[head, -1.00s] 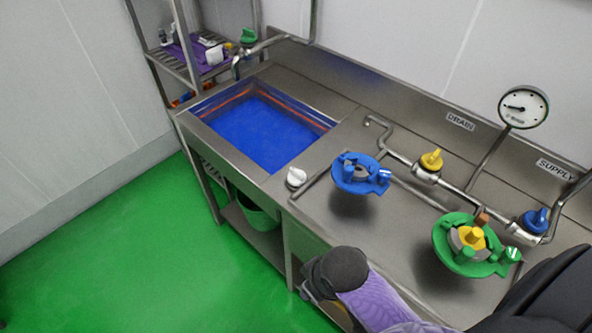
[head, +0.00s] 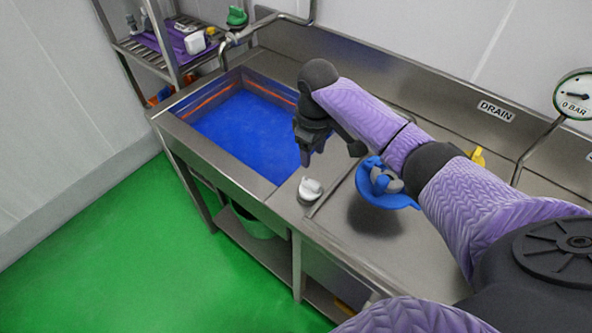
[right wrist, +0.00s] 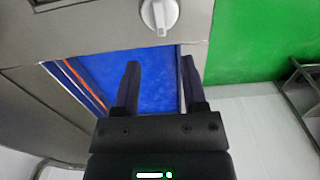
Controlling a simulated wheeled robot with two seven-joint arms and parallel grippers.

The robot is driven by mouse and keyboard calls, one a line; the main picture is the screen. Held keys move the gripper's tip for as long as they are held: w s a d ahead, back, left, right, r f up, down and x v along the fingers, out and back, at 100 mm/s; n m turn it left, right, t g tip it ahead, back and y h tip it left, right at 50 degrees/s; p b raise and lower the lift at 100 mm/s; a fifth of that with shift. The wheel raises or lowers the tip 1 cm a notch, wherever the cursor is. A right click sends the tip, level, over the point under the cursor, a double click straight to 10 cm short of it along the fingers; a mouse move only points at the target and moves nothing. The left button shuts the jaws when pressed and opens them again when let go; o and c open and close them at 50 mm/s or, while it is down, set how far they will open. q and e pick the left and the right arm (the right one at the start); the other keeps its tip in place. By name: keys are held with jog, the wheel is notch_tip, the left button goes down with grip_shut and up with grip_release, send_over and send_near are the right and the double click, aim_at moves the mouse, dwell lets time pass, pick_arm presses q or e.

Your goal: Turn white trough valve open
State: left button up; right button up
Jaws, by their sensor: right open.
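The white trough valve (head: 310,190) is a white knob on the steel counter, just right of the trough's near right corner. It also shows at the top of the right wrist view (right wrist: 160,14), beyond the fingertips. My right gripper (head: 305,160) is above the trough's right edge, apart from the knob and a little above and left of it in the head view. In the right wrist view its two fingers (right wrist: 160,68) are spread and empty, with the blue trough behind them. My left gripper is not in view.
The trough (head: 175,122) has a blue bottom. A blue round part (head: 372,196) sits on the counter right of the knob, partly behind my right arm. A steel tap pipe (head: 270,20) reaches over the trough's back. A shelf rack (head: 150,62) stands at the back left.

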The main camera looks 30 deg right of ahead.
aim_at(311, 182)
jog(key=shift+w+f, duration=0.15)
jog(key=shift+f, duration=0.25)
jog(key=f+b, duration=0.1)
jog(key=f, duration=0.1)
jog(key=f+b, duration=0.1)
jog(key=f, duration=0.2)
jog(key=f+b, duration=0.1)
jog(key=f, duration=0.2)
jog(key=shift+s+f, duration=0.25)
jog(key=shift+f, duration=0.3)
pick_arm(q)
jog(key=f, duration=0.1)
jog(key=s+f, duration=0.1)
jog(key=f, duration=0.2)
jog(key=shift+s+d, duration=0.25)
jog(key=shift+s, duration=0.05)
pick_arm(e)
grip_shut()
